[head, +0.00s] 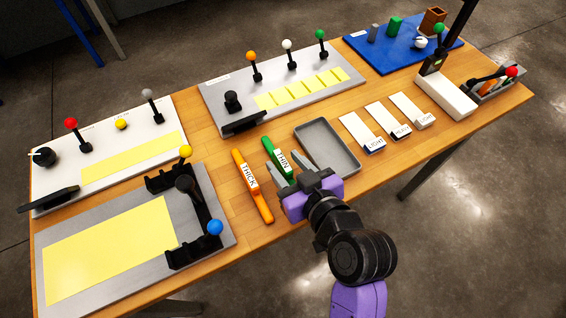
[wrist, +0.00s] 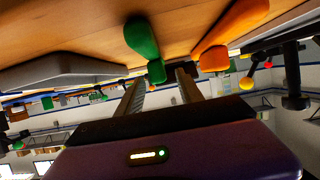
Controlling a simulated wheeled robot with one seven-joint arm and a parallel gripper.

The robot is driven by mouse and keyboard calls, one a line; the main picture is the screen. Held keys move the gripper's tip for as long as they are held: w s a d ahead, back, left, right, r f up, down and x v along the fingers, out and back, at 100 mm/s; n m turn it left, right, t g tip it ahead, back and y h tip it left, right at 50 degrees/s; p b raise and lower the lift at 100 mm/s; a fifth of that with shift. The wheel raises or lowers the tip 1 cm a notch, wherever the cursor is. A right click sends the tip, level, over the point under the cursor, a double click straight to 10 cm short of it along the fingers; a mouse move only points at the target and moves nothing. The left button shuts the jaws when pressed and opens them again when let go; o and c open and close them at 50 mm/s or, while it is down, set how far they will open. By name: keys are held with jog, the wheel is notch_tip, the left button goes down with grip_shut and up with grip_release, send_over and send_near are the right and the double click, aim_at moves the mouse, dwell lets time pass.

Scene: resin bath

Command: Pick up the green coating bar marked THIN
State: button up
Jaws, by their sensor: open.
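The green coating bar (head: 270,149) lies on the wooden table with a white label reading THIN. My gripper (head: 288,168) is open at its near end, fingers pointing toward the back of the table. In the wrist view the green bar (wrist: 141,36) shows ahead of the two fingers, its end close to the gap between the fingertips (wrist: 160,78). I cannot tell whether the fingers touch it. The orange coating bar (head: 241,166), labelled THICK, lies to the left; in the wrist view it shows on the right (wrist: 232,35).
A grey tray (head: 348,171) lies close on the right of the green bar. Three labelled white strips (head: 395,119) lie further right. A grey plate with yellow sheet and black clamps (head: 215,245) is left of the orange bar. A control panel (head: 205,88) stands behind.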

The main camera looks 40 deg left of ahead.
jog(key=shift+x, duration=0.95)
grip_shut()
jog(key=shift+r, duration=0.1)
